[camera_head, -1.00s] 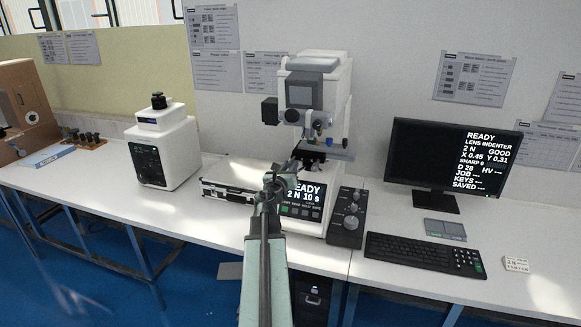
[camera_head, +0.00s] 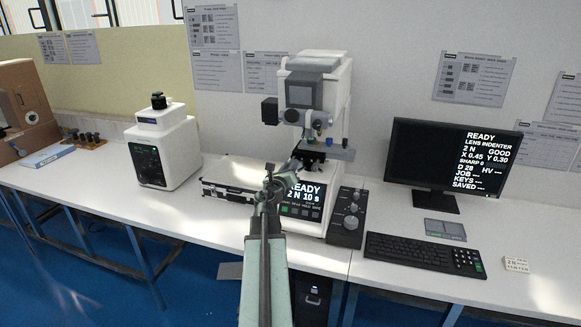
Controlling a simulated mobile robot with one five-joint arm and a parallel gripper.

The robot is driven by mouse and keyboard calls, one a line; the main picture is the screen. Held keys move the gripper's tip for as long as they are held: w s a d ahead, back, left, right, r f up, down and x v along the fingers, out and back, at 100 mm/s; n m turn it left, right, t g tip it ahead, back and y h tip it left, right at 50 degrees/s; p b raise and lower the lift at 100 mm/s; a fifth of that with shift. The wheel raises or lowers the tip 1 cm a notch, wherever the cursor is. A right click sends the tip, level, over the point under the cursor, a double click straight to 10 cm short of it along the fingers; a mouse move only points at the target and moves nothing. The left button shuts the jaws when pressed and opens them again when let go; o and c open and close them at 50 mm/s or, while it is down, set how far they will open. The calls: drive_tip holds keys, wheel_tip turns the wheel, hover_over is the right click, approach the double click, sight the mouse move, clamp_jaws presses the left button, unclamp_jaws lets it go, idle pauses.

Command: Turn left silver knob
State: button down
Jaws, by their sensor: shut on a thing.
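The hardness tester (camera_head: 316,85) is a white machine with a small grey screen, standing at the middle of the bench. Its dark stage (camera_head: 318,160) sits below the lens head. My gripper (camera_head: 290,166) reaches in from the front at the left side of the stage. It is shut on the left silver knob there, which is small and mostly hidden by the jaws and wrist. The front display (camera_head: 303,195) reads READY, 2 N, 10 s; my arm hides its left edge.
A control box (camera_head: 347,217) with several silver dials stands right of the tester. A monitor (camera_head: 446,162) and keyboard (camera_head: 421,253) are further right. A black case (camera_head: 232,186) lies left of my arm, with a second white tester (camera_head: 163,147) beyond.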

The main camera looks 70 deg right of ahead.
drive_tip(key=c, duration=1.2)
unclamp_jaws()
drive_tip(key=shift+c, duration=0.2)
